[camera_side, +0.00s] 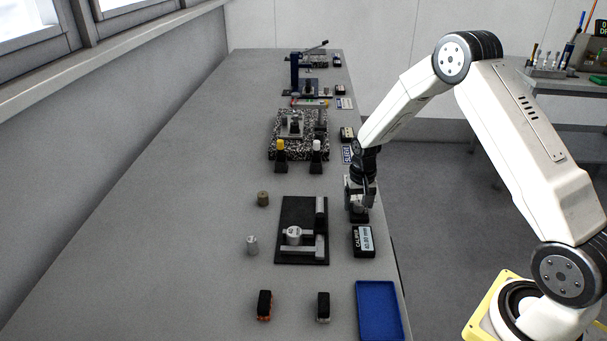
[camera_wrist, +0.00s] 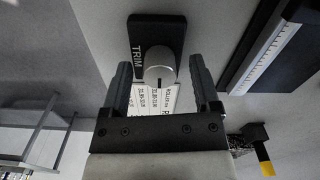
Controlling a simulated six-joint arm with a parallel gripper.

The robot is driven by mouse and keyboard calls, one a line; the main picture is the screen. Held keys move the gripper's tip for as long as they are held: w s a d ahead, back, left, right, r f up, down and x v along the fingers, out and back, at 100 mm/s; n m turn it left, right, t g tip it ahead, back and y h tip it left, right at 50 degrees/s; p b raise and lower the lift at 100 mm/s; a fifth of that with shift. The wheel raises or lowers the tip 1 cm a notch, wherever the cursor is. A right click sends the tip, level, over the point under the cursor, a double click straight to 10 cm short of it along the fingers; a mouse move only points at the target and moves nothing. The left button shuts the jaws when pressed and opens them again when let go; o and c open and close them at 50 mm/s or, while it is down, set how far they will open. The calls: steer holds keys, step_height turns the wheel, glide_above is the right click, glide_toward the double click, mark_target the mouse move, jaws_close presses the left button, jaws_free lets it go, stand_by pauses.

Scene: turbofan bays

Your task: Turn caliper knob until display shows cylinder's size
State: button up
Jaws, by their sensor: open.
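A round grey knob (camera_wrist: 160,60) stands on a black base labelled TRIM (camera_wrist: 138,30). My gripper (camera_wrist: 160,72) is open, one finger on each side of the knob, with visible gaps to it. In the side view my gripper (camera_side: 360,197) is low over the bench, beside the caliper, hiding most of the knob. The caliper's black plate (camera_side: 287,218) carries grey jaws and a pale cylinder (camera_side: 294,233). The caliper display (camera_side: 363,241) is lit; its small digits seem to read about 40 mm, but are hard to read.
A brown cylinder (camera_side: 263,198) and a silver cylinder (camera_side: 252,245) stand left of the caliper. A blue tray (camera_side: 363,290) and two black-topped blocks (camera_side: 264,305) are at the front. White- and yellow-topped posts and a speckled plate (camera_side: 275,127) stand farther back. The bench's left side is clear.

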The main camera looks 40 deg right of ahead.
mark_target(358, 205)
steer(key=shift+r, duration=3.9)
steer(key=shift+s+a+r, duration=0.25)
steer(key=shift+a+r, duration=0.05)
steer(key=shift+a, duration=0.15)
steer(key=s+a+r+n+t, duration=0.2)
steer(key=s+a+r+n, duration=0.2)
steer(key=s+a, duration=0.9)
steer(key=s+n, duration=0.3)
steer(key=s, duration=0.1)
steer(key=shift+a+r+t, duration=0.15)
steer(key=shift+a+t, duration=0.05)
steer(key=shift+t, duration=0.1)
